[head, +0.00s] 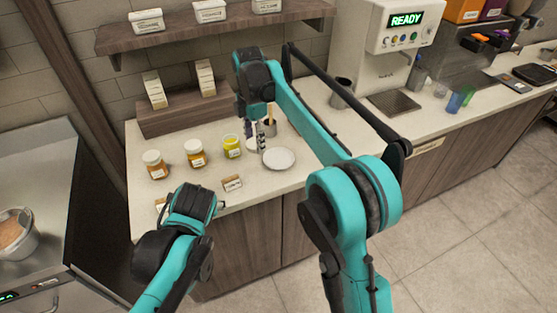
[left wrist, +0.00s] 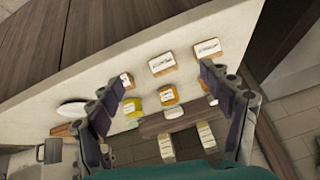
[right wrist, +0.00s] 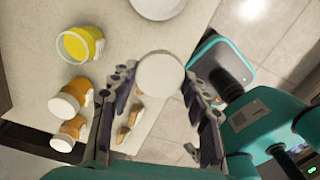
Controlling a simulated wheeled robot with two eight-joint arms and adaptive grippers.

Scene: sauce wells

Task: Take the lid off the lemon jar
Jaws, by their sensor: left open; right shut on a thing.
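The lemon jar (head: 232,148) stands upright on the counter, yellow and without a lid on it. The right wrist view shows its open mouth and yellow contents (right wrist: 80,46). A round white lid (right wrist: 160,75) is between the fingers of my right gripper (right wrist: 160,82), which is shut on it and holds it apart from the jar. In the head view my right gripper (head: 262,143) is just right of the jar, beside a white saucer (head: 279,158). My left gripper (left wrist: 165,78) is open and empty, in front of the counter.
Two orange jars with white lids, one (head: 155,164) at the left and one (head: 195,154) nearer, stand left of the lemon jar. A small label card (head: 232,184) is at the counter's front edge. A utensil pot (head: 270,129) is behind the saucer. A wooden riser (head: 185,113) stands at the back.

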